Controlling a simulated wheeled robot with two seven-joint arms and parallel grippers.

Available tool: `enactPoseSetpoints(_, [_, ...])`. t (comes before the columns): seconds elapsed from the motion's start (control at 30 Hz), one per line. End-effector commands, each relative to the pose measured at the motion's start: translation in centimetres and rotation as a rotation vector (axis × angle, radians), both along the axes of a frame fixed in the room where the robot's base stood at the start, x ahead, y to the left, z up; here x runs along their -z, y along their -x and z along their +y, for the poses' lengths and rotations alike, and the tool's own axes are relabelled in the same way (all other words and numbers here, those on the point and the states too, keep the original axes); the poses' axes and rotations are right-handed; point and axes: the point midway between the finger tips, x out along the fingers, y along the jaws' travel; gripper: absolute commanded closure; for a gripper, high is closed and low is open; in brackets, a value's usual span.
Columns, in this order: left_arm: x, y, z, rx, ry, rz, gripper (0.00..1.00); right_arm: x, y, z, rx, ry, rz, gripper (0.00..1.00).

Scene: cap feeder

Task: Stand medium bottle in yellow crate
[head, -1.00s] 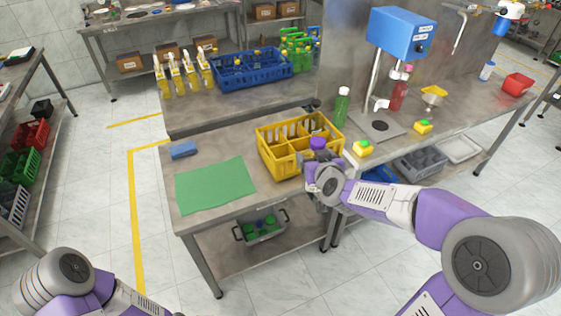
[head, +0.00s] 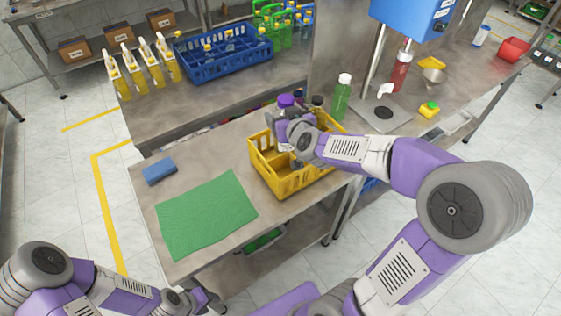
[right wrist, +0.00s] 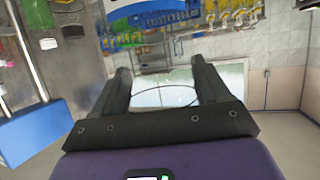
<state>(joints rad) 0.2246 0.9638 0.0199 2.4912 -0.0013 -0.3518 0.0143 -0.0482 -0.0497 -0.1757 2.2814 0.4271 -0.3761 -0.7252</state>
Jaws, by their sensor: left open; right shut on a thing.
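The bottle with a purple cap (head: 286,101) is held upright by my right gripper (head: 290,132), which is shut on it. The gripper and wrist cover much of its body. The yellow crate (head: 293,184) stands on the steel table. The held bottle appears over the crate's back left part; I cannot tell whether its base is inside a compartment. The right gripper's fingers (right wrist: 160,70) also show in the right wrist view, where the bottle is not clear. My left gripper (head: 205,300) is open and empty, low in front of the table.
A green mat (head: 206,213) and a blue sponge (head: 159,171) lie left of the crate. A green bottle with a white cap (head: 341,98) stands behind its right side. A dark-capped bottle (head: 317,102) shows behind my wrist. A blue crate (head: 225,58) stands farther back.

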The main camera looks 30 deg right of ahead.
Motion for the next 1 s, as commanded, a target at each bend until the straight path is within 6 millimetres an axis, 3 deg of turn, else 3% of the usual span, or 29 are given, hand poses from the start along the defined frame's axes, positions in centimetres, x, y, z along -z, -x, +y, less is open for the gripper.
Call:
enactPoseSetpoints(0.03, [1.7, 0.0, 0.0, 0.0, 0.0, 0.001, 0.57, 2.1, 0.0, 0.0, 0.0, 0.0, 0.003, 0.54])
enactPoseSetpoints(0.33, [6.0, 0.0, 0.0, -0.001, 0.0, 0.0, 0.57, 9.2, 0.0, 0.0, 0.0, 0.0, 0.004, 0.54])
enactPoseSetpoints(0.67, [7.2, 0.0, 0.0, 0.0, 0.0, 0.0, 0.57, 11.9, 0.0, 0.0, 0.001, 0.0, 0.001, 0.54])
enactPoseSetpoints(0.9, [9.1, 0.0, 0.0, 0.0, 0.0, 0.0, 0.57, 15.5, 0.0, 0.0, 0.001, 0.0, 0.003, 0.54])
enactPoseSetpoints(1.0, [9.1, 0.0, 0.0, 0.0, 0.0, 0.0, 0.57, 15.6, 0.0, 0.0, 0.0, -0.001, 0.0, 0.54])
